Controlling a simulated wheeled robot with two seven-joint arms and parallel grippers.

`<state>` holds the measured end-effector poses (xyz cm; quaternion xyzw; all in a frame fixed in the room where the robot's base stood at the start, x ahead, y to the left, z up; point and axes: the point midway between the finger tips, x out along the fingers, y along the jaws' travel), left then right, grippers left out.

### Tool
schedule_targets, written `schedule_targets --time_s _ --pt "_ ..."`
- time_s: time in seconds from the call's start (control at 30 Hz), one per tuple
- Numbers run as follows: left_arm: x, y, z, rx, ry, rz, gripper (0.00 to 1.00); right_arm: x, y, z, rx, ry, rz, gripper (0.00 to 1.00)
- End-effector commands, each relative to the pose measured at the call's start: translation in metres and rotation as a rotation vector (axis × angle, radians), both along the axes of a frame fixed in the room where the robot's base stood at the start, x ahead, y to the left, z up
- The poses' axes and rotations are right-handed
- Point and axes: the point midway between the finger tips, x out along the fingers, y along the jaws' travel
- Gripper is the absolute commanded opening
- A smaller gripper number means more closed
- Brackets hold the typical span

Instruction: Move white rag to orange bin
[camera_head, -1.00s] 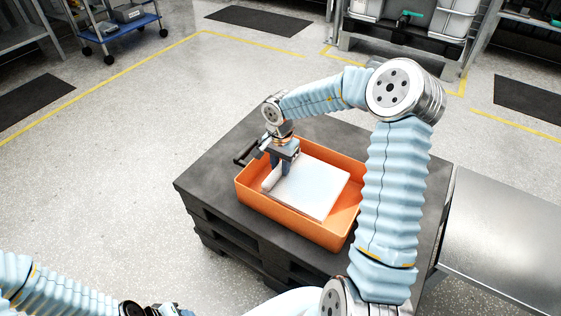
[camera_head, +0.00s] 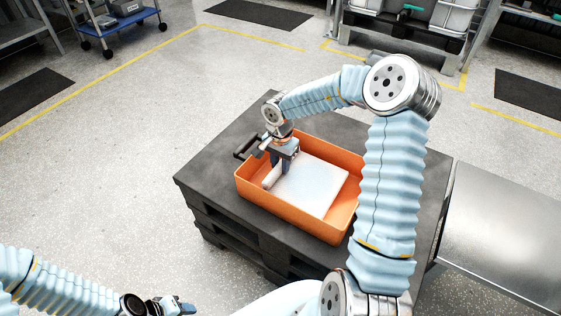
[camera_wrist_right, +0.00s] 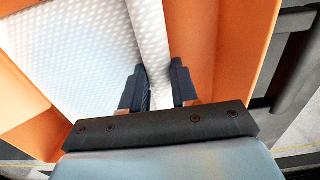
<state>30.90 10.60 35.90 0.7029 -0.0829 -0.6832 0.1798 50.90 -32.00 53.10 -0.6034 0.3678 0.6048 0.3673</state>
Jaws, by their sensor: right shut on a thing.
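The white rag (camera_head: 310,184) lies mostly flat inside the orange bin (camera_head: 293,222), with a raised fold along its left edge. My right gripper (camera_head: 275,172) is inside the bin at that edge. In the right wrist view, the two fingers (camera_wrist_right: 160,88) of the right gripper are on either side of the rag's fold (camera_wrist_right: 152,40), shut on it. The dotted white cloth (camera_wrist_right: 75,50) spreads to the left of the fingers there. My left gripper (camera_head: 180,306) is low at the bottom edge of the head view, away from the bin; its finger gap is unclear.
The bin stands on a dark pallet stack (camera_head: 215,175). A metal table (camera_head: 505,240) stands to the right. A blue cart (camera_head: 125,22) and a rack with white containers (camera_head: 415,20) are at the back. The floor at left is open.

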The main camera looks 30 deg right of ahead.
Motion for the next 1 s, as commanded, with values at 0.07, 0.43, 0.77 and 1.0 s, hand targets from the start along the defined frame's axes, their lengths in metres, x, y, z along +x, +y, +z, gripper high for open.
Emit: schedule_targets --time_s 0.07,0.43,0.77,1.0 --pt "0.0 0.0 0.0 0.0 0.0 0.0 0.43 0.0 0.0 -0.004 0.001 0.0 0.0 0.0" --pt "0.0 0.0 0.0 0.0 0.0 0.0 0.43 0.0 0.0 -0.021 0.0 0.001 0.001 0.0" --pt "0.0 0.0 0.0 0.0 0.0 0.0 0.43 0.0 0.0 -0.027 0.0 -0.001 0.0 0.0" --pt "0.0 0.0 0.0 0.0 0.0 0.0 0.43 0.0 0.0 -0.027 -0.001 0.0 0.0 0.0"
